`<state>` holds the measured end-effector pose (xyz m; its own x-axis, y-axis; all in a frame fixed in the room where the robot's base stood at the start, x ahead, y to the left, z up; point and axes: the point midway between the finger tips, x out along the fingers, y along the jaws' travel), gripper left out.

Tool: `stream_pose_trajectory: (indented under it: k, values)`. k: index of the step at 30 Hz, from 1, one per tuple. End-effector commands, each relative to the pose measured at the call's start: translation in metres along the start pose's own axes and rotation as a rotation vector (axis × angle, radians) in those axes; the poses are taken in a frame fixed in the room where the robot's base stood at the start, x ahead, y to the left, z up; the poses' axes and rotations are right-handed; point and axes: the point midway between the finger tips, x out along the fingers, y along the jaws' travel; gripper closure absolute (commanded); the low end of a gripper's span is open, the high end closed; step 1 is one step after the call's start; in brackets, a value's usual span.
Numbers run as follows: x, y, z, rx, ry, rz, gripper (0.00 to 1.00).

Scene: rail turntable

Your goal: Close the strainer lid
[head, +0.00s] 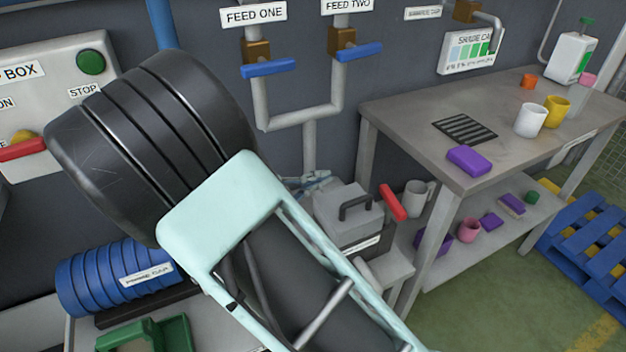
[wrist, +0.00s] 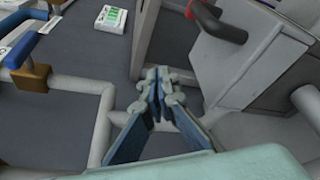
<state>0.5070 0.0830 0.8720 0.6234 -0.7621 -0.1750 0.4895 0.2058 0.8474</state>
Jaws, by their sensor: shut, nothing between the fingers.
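The strainer appears to be the grey metal box (head: 345,240) beyond my arm, low against the wall pipes in the head view. Its top carries a black bar handle (head: 354,206), and a red-gripped lever (head: 392,202) sticks up at its right. I cannot tell the lid's exact angle. In the wrist view a grey box-like body (wrist: 235,65) fills the upper right, with a dark handle with a red part (wrist: 215,22) above it. My gripper (wrist: 157,75) is shut and empty, left of that body. It also shows in the head view (head: 308,182), partly hidden behind my arm.
Pipes with two blue-handled valves (head: 268,68) stand behind the box. A grey workbench (head: 400,110) with mugs and a purple block is at the right. A blue drum (head: 110,280) and a green tray (head: 150,335) lie lower left. A white mug (head: 416,196) stands right of the lever.

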Motion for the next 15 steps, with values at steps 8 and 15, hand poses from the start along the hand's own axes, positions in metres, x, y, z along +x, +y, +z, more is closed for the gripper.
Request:
stream_pose_trajectory:
  k: [8,15]
  values:
    - [-0.006,-0.031,0.016,0.224,0.001,0.079,1.0]
    - [-0.009,-0.045,0.026,0.343,0.0,0.12,1.0]
